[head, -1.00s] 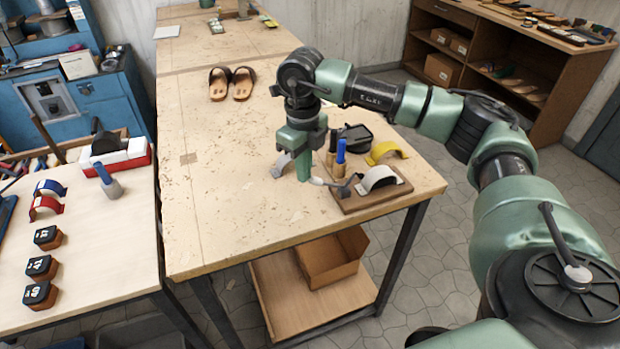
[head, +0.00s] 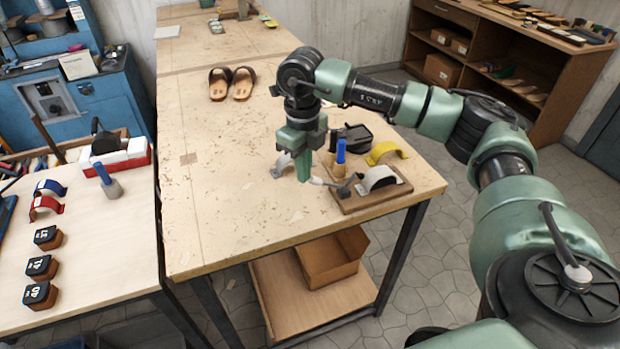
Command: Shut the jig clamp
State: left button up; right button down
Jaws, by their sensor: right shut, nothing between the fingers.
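The jig is a brown wooden board (head: 372,202) on the near right corner of the workbench. It carries a black form with a white strap (head: 381,178) arched over it. The clamp, a dark grey piece with a lever (head: 340,189), sits at the board's left end. Its light-tipped handle (head: 317,182) sticks out to the left, lying low. My right gripper (head: 303,178) points down just left of the handle tip, shut and empty. I cannot tell whether it touches the handle. My left gripper is out of view.
A blue-handled tool (head: 340,152), a yellow strap (head: 387,153) and a black object (head: 354,135) stand close behind the jig. A grey strap (head: 282,166) lies beside my gripper. Sandals (head: 232,83) lie farther back. The bench's left middle is clear.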

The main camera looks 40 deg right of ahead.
jog(key=shift+f, duration=0.15)
jog(key=shift+s+f+b, duration=0.1)
jog(key=shift+f+b, duration=1.7)
jog(key=shift+f, duration=0.4)
jog(key=shift+s+d, duration=0.1)
